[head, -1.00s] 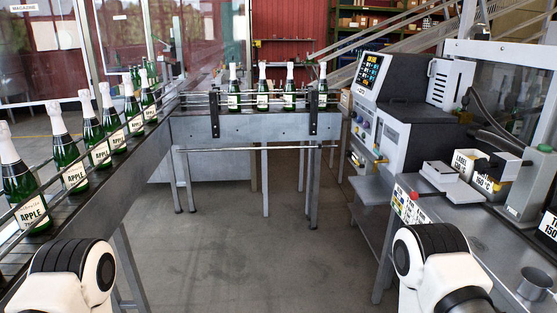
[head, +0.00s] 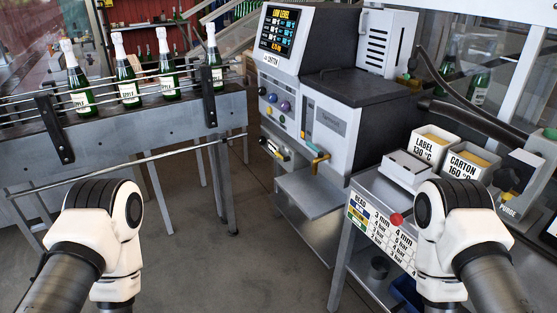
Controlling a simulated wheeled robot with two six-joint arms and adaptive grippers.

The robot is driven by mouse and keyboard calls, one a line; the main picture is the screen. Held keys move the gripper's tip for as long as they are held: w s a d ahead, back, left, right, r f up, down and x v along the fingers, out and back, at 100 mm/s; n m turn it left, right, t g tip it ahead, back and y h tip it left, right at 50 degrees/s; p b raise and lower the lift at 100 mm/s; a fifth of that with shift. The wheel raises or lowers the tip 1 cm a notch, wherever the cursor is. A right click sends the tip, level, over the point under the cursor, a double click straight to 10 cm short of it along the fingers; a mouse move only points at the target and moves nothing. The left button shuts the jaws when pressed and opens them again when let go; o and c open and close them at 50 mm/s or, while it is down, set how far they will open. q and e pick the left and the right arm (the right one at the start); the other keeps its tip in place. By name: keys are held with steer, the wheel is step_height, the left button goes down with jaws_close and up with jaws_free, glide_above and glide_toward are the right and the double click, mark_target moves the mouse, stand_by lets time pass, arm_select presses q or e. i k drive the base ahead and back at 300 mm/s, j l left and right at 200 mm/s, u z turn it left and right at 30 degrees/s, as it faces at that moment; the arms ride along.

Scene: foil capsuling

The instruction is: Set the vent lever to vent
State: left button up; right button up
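The grey machine (head: 315,130) with a lit screen (head: 277,32) reading "LOW LEVEL" stands right of centre. A yellow-orange handle (head: 320,158) sticks out low on its front. A dark-handled fitting (head: 268,150) sits lower left on the same front. I cannot read a vent marking, so I cannot tell which of these is the vent lever or how it is set. Only white and grey links of my two arms show, at the lower left and lower right. Neither gripper is in view, and both arms are well apart from the machine front.
A conveyor (head: 130,130) with several foil-topped bottles runs along the left. A shelf (head: 310,195) juts below the machine. The middle floor is clear.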

mark_target(287, 158)
steer(key=i+j+z, duration=0.25)
steer(key=i+j, duration=1.55)
steer(key=j, duration=0.05)
